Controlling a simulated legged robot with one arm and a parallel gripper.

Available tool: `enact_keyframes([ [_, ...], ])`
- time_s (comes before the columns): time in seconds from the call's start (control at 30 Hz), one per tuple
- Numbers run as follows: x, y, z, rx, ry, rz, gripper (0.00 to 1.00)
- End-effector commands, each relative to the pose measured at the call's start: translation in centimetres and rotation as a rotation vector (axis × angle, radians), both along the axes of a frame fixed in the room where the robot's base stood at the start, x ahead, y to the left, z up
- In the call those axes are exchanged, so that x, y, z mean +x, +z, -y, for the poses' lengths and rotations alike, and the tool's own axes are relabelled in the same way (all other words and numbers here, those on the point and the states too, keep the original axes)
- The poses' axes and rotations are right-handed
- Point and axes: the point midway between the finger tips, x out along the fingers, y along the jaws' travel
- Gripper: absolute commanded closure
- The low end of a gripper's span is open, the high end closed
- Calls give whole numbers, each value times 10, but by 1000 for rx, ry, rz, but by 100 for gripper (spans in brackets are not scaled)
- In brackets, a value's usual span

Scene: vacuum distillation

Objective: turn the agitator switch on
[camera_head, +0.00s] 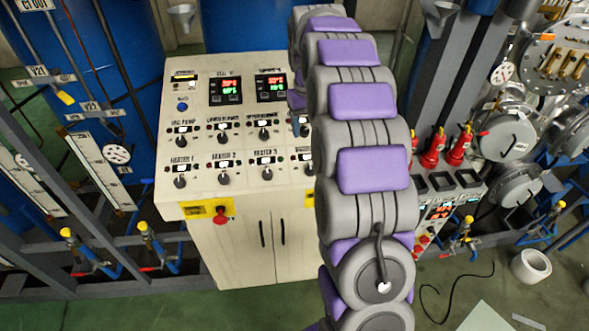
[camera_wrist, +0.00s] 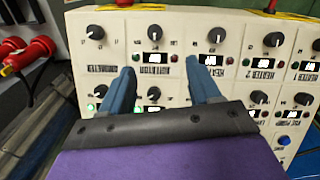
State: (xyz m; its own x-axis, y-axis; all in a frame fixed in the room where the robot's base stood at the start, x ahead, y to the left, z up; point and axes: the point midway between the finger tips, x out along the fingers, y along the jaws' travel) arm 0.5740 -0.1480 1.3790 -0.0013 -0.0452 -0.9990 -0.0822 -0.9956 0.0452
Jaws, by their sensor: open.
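The agitator switch is a black rotary knob (camera_wrist: 155,33) on the cream control panel, with a small display (camera_wrist: 153,60) and its label beside it, upside down in the wrist view. My gripper (camera_wrist: 158,70) is open and empty. Its two blue-grey fingers reach over the panel on either side of the agitator's display and label, with the knob just beyond the tips. I cannot tell whether the fingers touch the panel.
The heater 3 knob (camera_wrist: 216,35) and heater 2 knob (camera_wrist: 273,39) sit to the right, another knob (camera_wrist: 96,32) to the left. Red plugs (camera_wrist: 35,50) stick out at the left. The control panel (camera_head: 170,190) has a red emergency button (camera_head: 221,215) on its front.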

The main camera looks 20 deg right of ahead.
Motion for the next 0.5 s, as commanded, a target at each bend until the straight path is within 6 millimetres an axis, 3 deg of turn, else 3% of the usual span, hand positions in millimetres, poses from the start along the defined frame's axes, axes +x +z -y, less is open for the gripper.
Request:
enact_keyframes([
  [0.17,-2,-25,2,3,-2,-7,38],
  [0.5,-4,-91,-16,-14,0,-11,38],
])
